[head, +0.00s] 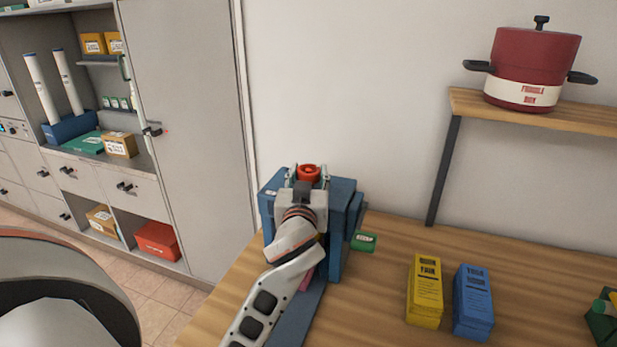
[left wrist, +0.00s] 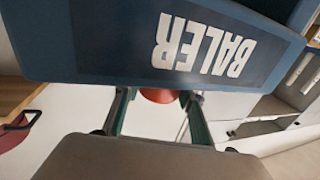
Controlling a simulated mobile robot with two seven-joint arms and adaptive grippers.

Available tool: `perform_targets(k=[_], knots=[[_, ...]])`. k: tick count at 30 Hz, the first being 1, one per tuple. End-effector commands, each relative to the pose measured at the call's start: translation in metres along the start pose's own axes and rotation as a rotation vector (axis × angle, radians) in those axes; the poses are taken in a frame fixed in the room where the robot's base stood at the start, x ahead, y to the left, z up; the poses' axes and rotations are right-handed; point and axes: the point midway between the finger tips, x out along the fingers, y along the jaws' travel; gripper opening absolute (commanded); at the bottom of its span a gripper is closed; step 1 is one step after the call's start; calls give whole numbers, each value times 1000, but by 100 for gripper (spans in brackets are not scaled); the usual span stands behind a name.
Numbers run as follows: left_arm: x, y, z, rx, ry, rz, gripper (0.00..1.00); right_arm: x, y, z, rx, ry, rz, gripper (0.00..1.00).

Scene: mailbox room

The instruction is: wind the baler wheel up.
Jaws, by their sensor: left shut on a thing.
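The blue baler (head: 344,215) stands on the wooden table near its left end. Its red wheel (head: 308,173) sits at the top of the baler. My left gripper (head: 307,176) reaches over the baler, with its fingers on either side of the red wheel, shut on it. In the left wrist view, the baler's lettered panel (left wrist: 190,45) fills the top, and the red wheel (left wrist: 158,96) shows partly between the two fingers (left wrist: 158,105). My arm hides much of the baler's front. My right gripper is in neither view.
A yellow box (head: 425,290) and a blue box (head: 473,302) stand on the table (head: 385,245) to the right. A green item (head: 364,241) is beside the baler. A red pot (head: 533,65) stands on a raised shelf (head: 575,120). Grey cabinets (head: 190,120) are at left.

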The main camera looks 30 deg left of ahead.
Motion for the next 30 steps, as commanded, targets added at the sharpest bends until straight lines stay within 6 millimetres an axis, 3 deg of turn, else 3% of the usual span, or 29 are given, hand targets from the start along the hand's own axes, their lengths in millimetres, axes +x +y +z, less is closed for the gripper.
perform_targets(k=[9, 25, 26, 27, 30], knots=[[0, 0, -2, -2, 4, -80, 17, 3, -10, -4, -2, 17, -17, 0], [1, 0, -4, -1, 8, -96, 17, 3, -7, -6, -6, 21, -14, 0], [1, 0, -4, -1, 8, -96, 44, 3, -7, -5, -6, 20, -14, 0], [1, 0, -4, -1, 8, -96, 54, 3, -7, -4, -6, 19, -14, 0], [1, 0, -3, -1, 7, -96, 56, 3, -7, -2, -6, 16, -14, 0]])
